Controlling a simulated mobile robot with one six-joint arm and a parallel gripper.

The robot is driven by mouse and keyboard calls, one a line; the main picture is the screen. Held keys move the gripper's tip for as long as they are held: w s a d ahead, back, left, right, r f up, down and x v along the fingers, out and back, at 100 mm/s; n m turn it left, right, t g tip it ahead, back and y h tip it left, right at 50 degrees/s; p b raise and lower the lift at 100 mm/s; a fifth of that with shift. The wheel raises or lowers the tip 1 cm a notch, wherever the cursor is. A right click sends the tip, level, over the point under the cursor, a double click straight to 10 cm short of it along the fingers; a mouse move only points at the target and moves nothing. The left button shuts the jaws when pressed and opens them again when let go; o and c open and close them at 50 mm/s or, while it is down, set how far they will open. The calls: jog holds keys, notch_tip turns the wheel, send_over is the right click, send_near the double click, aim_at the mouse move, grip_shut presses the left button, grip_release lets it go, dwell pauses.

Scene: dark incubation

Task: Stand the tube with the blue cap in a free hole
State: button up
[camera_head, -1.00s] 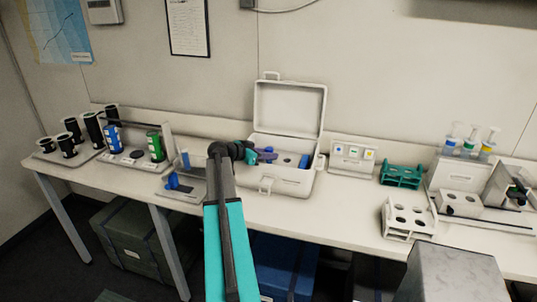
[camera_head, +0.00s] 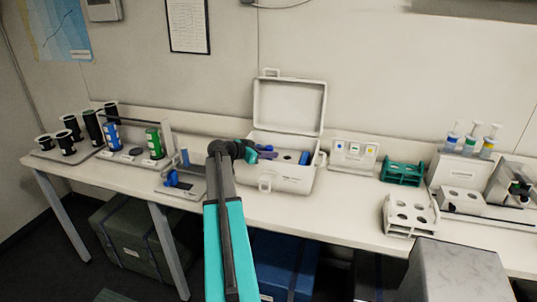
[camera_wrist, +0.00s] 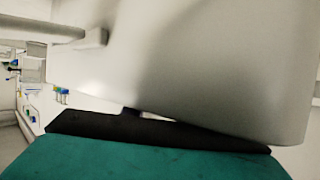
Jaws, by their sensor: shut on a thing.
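My gripper (camera_head: 262,152) is at the mouth of the open white box (camera_head: 278,179) in the head view, over its left part. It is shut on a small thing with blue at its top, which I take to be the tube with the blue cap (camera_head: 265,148). The tube's lower part is hard to make out. The box has dark holes (camera_head: 288,158) inside, right of my gripper, and a blue piece at its right end. In the wrist view, a teal and black finger (camera_wrist: 150,135) lies before a large pale surface; the tube does not show there.
A green rack (camera_head: 402,173) and a white holed rack (camera_head: 409,214) stand to the right. A stand with blue parts (camera_head: 180,180) is left of the box. The raised lid (camera_head: 289,105) is behind my gripper.

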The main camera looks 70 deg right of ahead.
jog(key=shift+f, duration=0.1)
jog(key=o, duration=1.1)
jog(key=shift+f, duration=0.1)
jog(key=shift+c, duration=0.2)
jog(key=shift+s, duration=0.1)
jog(key=shift+a+f, duration=0.1)
jog(key=shift+f, duration=0.05)
jog(key=shift+r, duration=0.2)
jog(key=shift+r+p, duration=0.5)
jog(key=shift+p, duration=0.4)
jog(key=b+v, duration=0.4)
jog(key=v, duration=0.6)
jog(key=shift+w+a+r, duration=0.1)
jog(key=shift+w+r, duration=0.1)
jog(key=shift+v, duration=0.75)
jog(key=shift+r, duration=0.15)
